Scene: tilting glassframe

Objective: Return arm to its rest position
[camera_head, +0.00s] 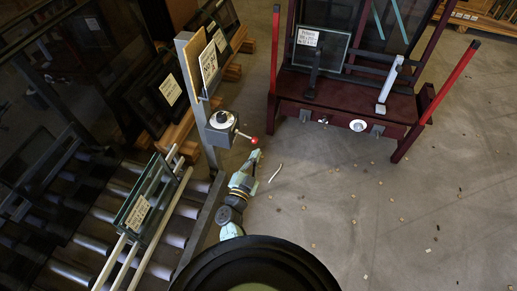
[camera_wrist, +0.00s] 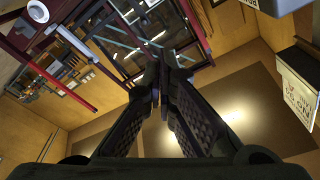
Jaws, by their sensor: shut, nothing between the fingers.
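My gripper (camera_wrist: 163,62) is shut, with its dark fingers meeting at the tips and nothing between them in the wrist view. In the head view my arm reaches up from my round black base, and my gripper (camera_head: 255,155) is at its far end. It is just below the red-knobbed lever (camera_head: 254,140) of the control box (camera_head: 222,121). I cannot tell from this view whether they touch.
A dark red tilting frame (camera_head: 335,100) holding a glass pane (camera_head: 318,48) stands at the upper right. A small glass frame (camera_head: 152,198) leans on the roller conveyor (camera_head: 102,214) at left. A grey post (camera_head: 190,75) rises beside the box. Open floor (camera_head: 400,225) lies right, with scattered bits.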

